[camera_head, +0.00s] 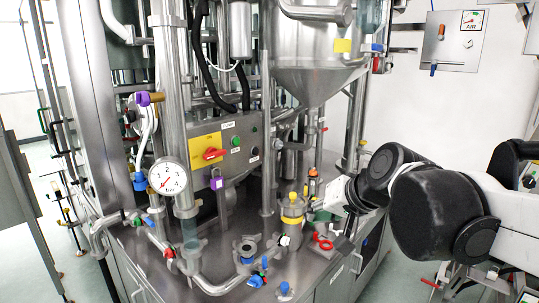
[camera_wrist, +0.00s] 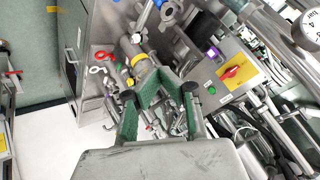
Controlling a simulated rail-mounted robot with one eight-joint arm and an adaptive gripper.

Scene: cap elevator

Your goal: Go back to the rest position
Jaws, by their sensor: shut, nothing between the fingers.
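My gripper (camera_wrist: 162,84) shows in the wrist view, its green-padded fingers over the machine's deck, with nothing between them. In the head view my arm comes in from the right, and the wrist end is beside the deck's right part. The fingertips are hard to make out there. I cannot tell whether the fingers touch anything.
A red-handled valve (camera_head: 323,242) is close below my wrist. A control panel with a red switch (camera_head: 213,154), a pressure gauge (camera_head: 167,177) and a steel hopper (camera_head: 312,60) stand left and behind. An air box (camera_head: 453,42) hangs on the wall. Floor shows right of the deck.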

